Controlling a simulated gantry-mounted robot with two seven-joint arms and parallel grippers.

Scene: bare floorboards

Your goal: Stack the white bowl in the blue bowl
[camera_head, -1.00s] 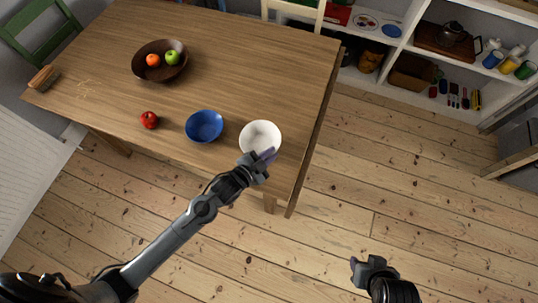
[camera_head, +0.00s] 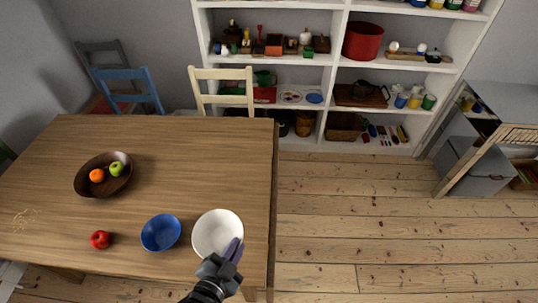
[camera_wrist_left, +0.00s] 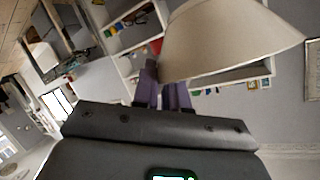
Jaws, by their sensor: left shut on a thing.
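The white bowl (camera_head: 215,229) is at the front right of the wooden table in the head view, just right of the blue bowl (camera_head: 161,233). My left gripper (camera_head: 231,252) is shut on the near right rim of the white bowl. In the left wrist view the white bowl (camera_wrist_left: 225,40) fills the upper right, with the purple fingertips (camera_wrist_left: 165,92) at its edge. I cannot tell whether the white bowl touches the table. The blue bowl stands on the table, empty. My right gripper is out of view.
On the wooden table (camera_head: 190,150) are a red apple (camera_head: 101,240) left of the blue bowl and a dark bowl (camera_head: 88,183) with an orange and a green apple. The table's back right is clear. Chairs and a white shelf (camera_head: 340,60) stand behind.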

